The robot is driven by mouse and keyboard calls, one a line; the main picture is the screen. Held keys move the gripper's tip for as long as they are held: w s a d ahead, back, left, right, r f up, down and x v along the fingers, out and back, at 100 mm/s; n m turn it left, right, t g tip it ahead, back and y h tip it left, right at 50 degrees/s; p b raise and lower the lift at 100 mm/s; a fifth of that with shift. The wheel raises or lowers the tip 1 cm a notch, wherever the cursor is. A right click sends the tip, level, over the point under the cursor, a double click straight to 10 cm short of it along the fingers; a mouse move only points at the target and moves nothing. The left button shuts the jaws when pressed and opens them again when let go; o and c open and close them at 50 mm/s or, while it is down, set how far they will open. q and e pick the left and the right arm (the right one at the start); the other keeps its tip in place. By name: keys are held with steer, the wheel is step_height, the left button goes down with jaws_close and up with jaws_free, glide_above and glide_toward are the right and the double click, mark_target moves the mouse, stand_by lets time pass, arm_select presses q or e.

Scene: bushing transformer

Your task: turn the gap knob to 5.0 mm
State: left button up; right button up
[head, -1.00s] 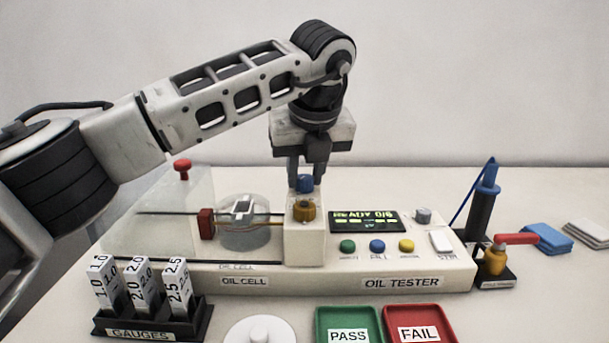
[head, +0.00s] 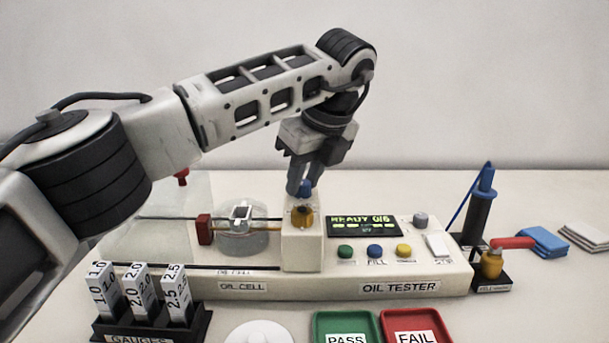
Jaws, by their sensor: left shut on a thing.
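The gap knob, a blue knob (head: 305,189), stands on top of the white block at the middle of the oil tester (head: 398,288). My left gripper (head: 304,186) points down from above and is shut on the blue knob, with the hand tilted. A brass-coloured part (head: 302,216) sits on the front of the block just below the fingers. The gap scale cannot be read here. The oil cell (head: 241,230) with a red block (head: 204,229) lies left of the knob. My right gripper is not in view.
The display (head: 364,225) reads READY 0/6. Coloured buttons (head: 375,251) sit below it. A gauge rack (head: 150,325) stands front left, with green PASS (head: 346,316) and red FAIL (head: 418,316) trays in front. A black post with a blue top (head: 484,190) stands at right.

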arm_select(q)
steer(key=shift+r, duration=0.1)
steer(key=o, duration=1)
steer(key=p+v, duration=0.2)
steer(key=v, duration=1.3)
steer(key=shift+s+d+r+p, duration=0.15)
steer(key=shift+s+r+p, duration=0.05)
steer(key=shift+r+p, duration=0.2)
steer(key=shift+f, duration=0.1)
